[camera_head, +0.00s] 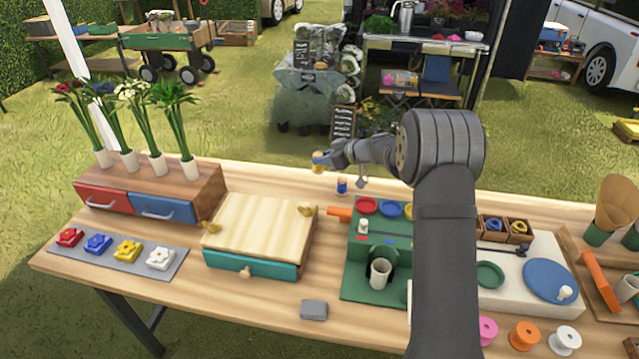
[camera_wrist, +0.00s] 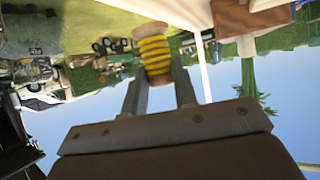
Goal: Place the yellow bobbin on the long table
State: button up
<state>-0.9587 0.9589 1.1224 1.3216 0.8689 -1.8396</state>
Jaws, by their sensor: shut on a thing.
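My gripper (camera_head: 331,157) is shut on the yellow bobbin (camera_head: 318,163) and holds it in the air near the far edge of the long table (camera_head: 262,185). In the wrist view the bobbin (camera_wrist: 155,55), with yellow thread and pale wooden ends, sits between the two fingers of my gripper (camera_wrist: 160,82). The long wooden table runs across the head view. The near part of my arm hides some of its right half.
A small blue bobbin (camera_head: 341,187) stands on the table just below and right of the held one. A wooden-topped box (camera_head: 258,230) with a teal drawer and a green stand (camera_head: 365,285) stand nearer. Pink, orange and white spools (camera_head: 525,335) are at the front right.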

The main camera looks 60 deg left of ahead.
jog(key=shift+s+a+f, duration=1.15)
jog(key=shift+a+f, duration=0.2)
jog(key=shift+f, duration=0.4)
jog(key=shift+s+a+f, duration=1.1)
jog(key=shift+a+f, duration=0.2)
jog(key=shift+f, duration=0.4)
jog(key=shift+s+a+f, duration=1.15)
jog(key=shift+a+f, duration=0.2)
jog(key=shift+f, duration=0.4)
jog(key=shift+f, duration=0.1)
jog(key=o, duration=1)
jog(key=shift+w+d+r, duration=0.15)
jog(key=shift+d+r, duration=0.1)
jog(key=shift+r, duration=0.05)
jog(key=v, duration=0.7)
jog(key=shift+a+f, duration=0.1)
